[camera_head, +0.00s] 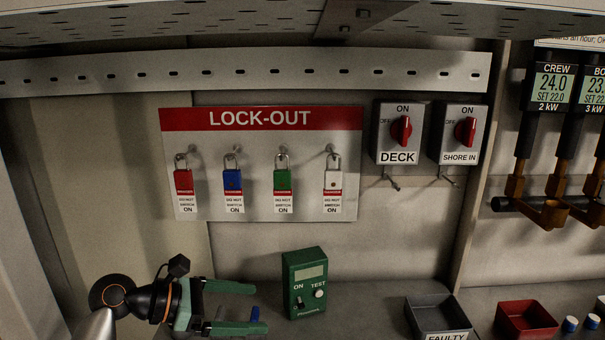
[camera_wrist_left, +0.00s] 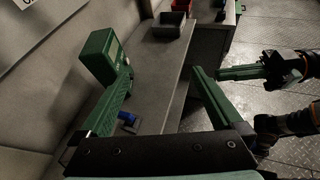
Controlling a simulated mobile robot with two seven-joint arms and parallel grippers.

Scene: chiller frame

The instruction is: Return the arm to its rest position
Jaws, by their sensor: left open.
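My left gripper (camera_head: 258,306) comes in at the bottom left of the head view. Its green fingers are spread apart and point right, low in front of the bench and left of the green tester. In the left wrist view its two fingers (camera_wrist_left: 162,72) also stand wide apart, with nothing held.
The green tester (camera_head: 305,283) stands on the bench close to the left fingertips. The grey FAULTY bin (camera_head: 437,314) and a red bin (camera_head: 526,319) are further right. The LOCK-OUT board (camera_head: 262,200) with several padlocks hangs above. Clear floor (camera_wrist_left: 275,30) lies beyond the bench.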

